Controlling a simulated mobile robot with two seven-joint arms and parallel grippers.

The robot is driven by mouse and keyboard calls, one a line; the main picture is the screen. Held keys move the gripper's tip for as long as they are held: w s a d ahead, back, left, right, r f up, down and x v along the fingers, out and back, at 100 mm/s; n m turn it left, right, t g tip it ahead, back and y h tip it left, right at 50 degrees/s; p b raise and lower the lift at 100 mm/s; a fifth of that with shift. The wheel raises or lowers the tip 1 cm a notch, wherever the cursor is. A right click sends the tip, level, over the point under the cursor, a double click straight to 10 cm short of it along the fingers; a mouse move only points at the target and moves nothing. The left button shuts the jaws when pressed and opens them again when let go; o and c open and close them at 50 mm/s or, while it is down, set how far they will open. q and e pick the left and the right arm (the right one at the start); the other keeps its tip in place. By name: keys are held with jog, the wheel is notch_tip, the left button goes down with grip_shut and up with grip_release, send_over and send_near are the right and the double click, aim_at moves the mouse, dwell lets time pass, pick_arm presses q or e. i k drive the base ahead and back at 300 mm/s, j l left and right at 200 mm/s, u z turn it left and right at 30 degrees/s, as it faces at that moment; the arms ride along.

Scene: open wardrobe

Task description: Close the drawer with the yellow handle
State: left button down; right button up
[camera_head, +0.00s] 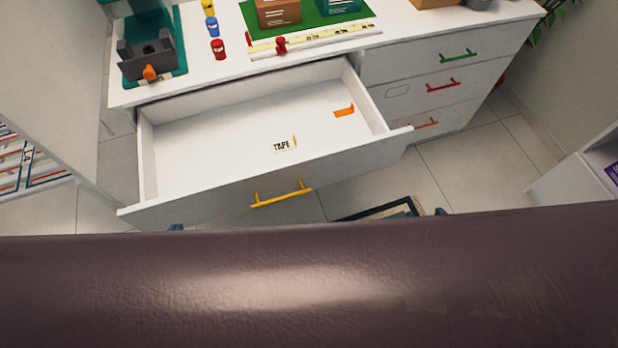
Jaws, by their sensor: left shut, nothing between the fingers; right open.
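The white drawer (160,198) with the yellow handle (282,195) is pulled well out of the white cabinet. Its inside is in plain view. I cannot make out either gripper. Two small dark blue bits peek over the dark edge at the bottom, too hidden to identify.
To the right are closed drawers with green (458,55), red (443,85) and orange-red (425,124) handles. Small bottles (217,49) and a dark grey device (148,62) stand on the cabinet top (235,72). A dark-edged mat (385,209) lies on the tiled floor.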

aim_at(206, 154)
jog(key=i+l+u, duration=0.2)
jog(key=l, duration=0.55)
jog(key=i+l+u, duration=0.1)
jog(key=l+u, duration=0.15)
jog(key=l, duration=0.5)
jog(key=l+u, duration=0.2)
jog(key=l, duration=0.6)
jog(key=i, duration=0.05)
